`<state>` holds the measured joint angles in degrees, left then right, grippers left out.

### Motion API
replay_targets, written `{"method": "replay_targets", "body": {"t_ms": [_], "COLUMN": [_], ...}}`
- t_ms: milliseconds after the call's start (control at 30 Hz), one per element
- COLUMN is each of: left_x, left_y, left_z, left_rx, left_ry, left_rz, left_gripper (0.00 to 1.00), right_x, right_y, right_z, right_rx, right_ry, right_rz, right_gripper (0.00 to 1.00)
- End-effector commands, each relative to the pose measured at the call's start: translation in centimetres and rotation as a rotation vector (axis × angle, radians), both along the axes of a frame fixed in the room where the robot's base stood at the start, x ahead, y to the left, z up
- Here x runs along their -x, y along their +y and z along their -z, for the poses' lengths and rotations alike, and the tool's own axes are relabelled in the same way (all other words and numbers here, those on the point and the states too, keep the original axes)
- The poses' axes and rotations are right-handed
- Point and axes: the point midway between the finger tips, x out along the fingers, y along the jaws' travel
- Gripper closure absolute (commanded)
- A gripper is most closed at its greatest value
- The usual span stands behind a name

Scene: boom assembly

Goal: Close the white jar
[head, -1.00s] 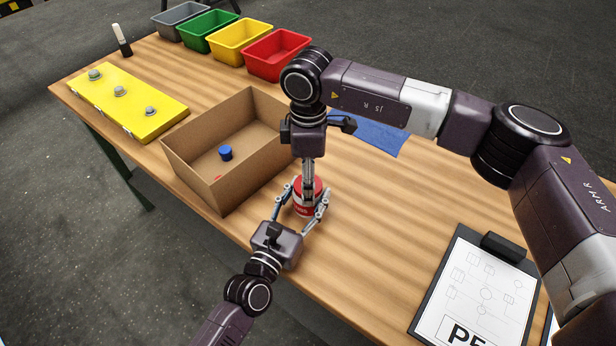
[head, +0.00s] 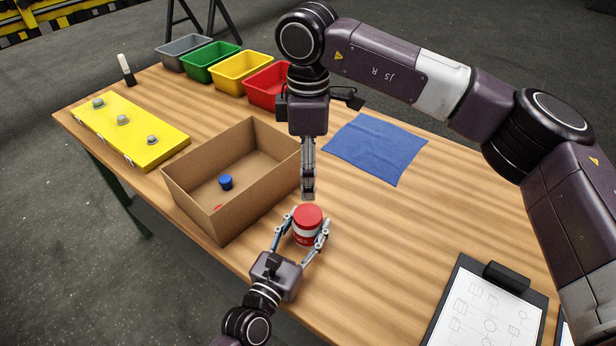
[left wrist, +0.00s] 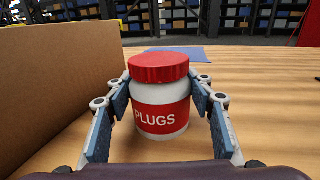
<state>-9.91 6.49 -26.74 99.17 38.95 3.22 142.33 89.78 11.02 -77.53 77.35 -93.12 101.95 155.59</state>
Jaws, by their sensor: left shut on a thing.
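The white jar (left wrist: 160,117) with a red "PLUGS" label stands upright on the table. Its red lid (left wrist: 158,67) sits on top and looks level; how tightly it is screwed on cannot be seen. In the head view the jar (head: 306,236) and lid (head: 308,216) are just right of the cardboard box. My left gripper (head: 307,238) is shut around the jar's body, one finger on each side. My right gripper (head: 308,194) hangs pointing down above and behind the lid, apart from it. Its fingers show edge-on, so their gap is hidden.
The cardboard box (head: 270,187) holds a blue cap (head: 226,182) and a small red piece. A blue cloth (head: 375,148) lies behind the jar. Coloured bins (head: 240,72) and a yellow board (head: 130,132) are farther back. A clipboard (head: 487,310) lies front right; the table between is clear.

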Motion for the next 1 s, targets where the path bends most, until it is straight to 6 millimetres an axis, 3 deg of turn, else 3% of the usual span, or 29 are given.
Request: {"method": "replay_targets", "body": {"t_ms": [200, 233, 400, 767, 1000], "left_x": [0.0, 0.0, 0.0, 0.6, 4.5], "left_y": [0.0, 0.0, 0.0, 0.3, 2.2], "left_z": [0.0, 0.0, 0.0, 0.1, 0.2], "left_rx": [0.0, 0.0, 0.0, -0.001, -0.004], "left_ry": [0.0, 0.0, 0.0, 0.0, 0.002], "left_rz": [0.0, 0.0, 0.0, 0.0, 0.001], "left_gripper": [1.0, 0.48, 0.31, 0.31, 0.31], "right_x": [0.0, 0.0, 0.0, 0.0, 0.0], "right_y": [0.0, 0.0, 0.0, 0.0, 0.0], "right_z": [0.0, 0.0, 0.0, 0.0, 0.0], "right_rx": [0.0, 0.0, 0.0, 0.0, 0.0], "right_ry": [0.0, 0.0, 0.0, 0.0, 0.0], "right_rz": [0.0, 0.0, 0.0, 0.0, 0.0], "right_gripper": [0.34, 0.34, 0.34, 0.34, 0.34]}}
